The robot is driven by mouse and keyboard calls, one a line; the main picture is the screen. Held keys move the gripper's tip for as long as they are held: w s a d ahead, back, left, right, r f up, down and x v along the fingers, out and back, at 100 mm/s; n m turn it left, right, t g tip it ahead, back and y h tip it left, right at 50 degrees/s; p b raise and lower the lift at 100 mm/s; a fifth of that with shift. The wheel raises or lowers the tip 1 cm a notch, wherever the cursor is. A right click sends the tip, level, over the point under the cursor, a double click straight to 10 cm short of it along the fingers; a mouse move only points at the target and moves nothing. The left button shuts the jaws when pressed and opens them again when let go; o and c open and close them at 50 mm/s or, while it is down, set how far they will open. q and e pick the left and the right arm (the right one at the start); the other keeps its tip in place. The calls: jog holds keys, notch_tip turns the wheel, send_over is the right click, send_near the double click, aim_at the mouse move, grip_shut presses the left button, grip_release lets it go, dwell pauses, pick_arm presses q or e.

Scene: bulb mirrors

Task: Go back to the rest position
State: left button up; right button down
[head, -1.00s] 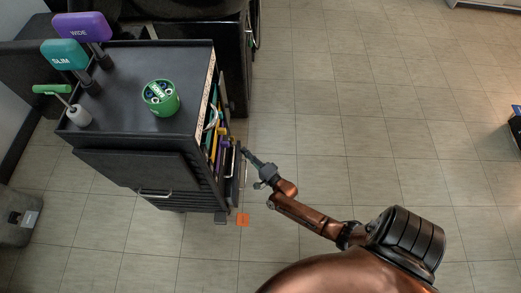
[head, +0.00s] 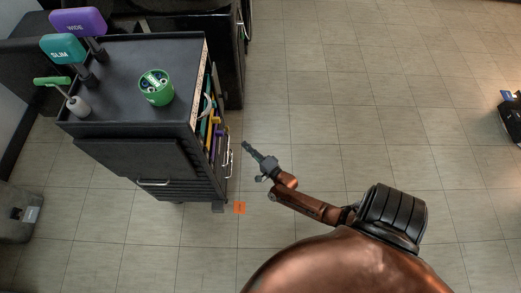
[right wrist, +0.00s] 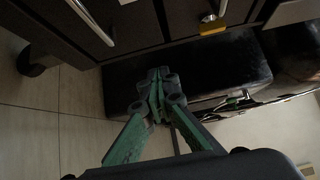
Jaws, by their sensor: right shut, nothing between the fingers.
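My right gripper (head: 247,148) is shut and empty. In the head view it is over the floor to the right of the black tool cabinet (head: 135,110), with a gap between its tip and the cabinet's side. In the right wrist view the gripper's green fingers (right wrist: 155,92) are closed together, with dark drawer fronts and metal handles (right wrist: 92,22) beyond them. The cabinet's right side holds several coloured tools (head: 214,130) and a metal handle (head: 229,158). My left gripper is not in view.
On the cabinet stand a green round container (head: 156,88), a purple WIDE sign (head: 78,20), a teal SLIM sign (head: 62,48) and a green-handled brush (head: 77,104). An orange marker (head: 239,208) lies on the floor by the cabinet.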

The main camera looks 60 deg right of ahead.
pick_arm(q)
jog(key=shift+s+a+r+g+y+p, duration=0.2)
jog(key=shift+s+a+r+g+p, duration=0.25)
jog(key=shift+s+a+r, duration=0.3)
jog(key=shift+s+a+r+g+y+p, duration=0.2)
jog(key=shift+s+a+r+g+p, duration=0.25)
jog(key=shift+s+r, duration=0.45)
pick_arm(e)
jog(key=v, duration=0.6)
jog(key=shift+s+a+r, duration=0.15)
jog(key=shift+a, duration=0.1)
